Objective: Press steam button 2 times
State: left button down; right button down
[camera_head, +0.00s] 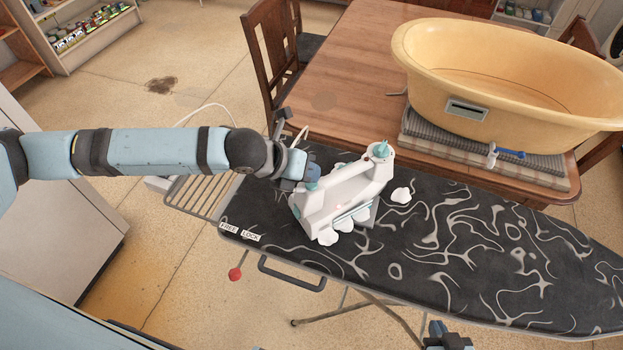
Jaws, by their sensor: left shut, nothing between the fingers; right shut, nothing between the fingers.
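A white and teal iron (345,195) rests on the dark patterned ironing board (480,240). White cloud-like puffs (400,195) sit around its base. A teal knob (382,149) stands on its right end. A small teal part (312,172), possibly the steam button, shows at the upper left end of the handle. My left gripper (303,171) is shut and empty right at that part; I cannot tell whether it touches or presses it. My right gripper (447,338) is shut, low at the bottom edge, away from the iron and partly cut off.
A wooden table (345,75) behind the board holds a yellow tub (510,75) on folded cloths (480,150). A wooden chair (270,50) stands at its left. A metal rack (200,195) and FREE/LOCK labels (240,231) are at the board's left end. The board's right half is clear.

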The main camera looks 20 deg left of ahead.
pick_arm(q)
jog(key=shift+r+p, duration=0.45)
jog(key=shift+r, duration=0.1)
jog(key=shift+r, duration=0.1)
notch_tip(320, 180, up, 5)
jog(key=p, duration=0.5)
dwell(0.4)
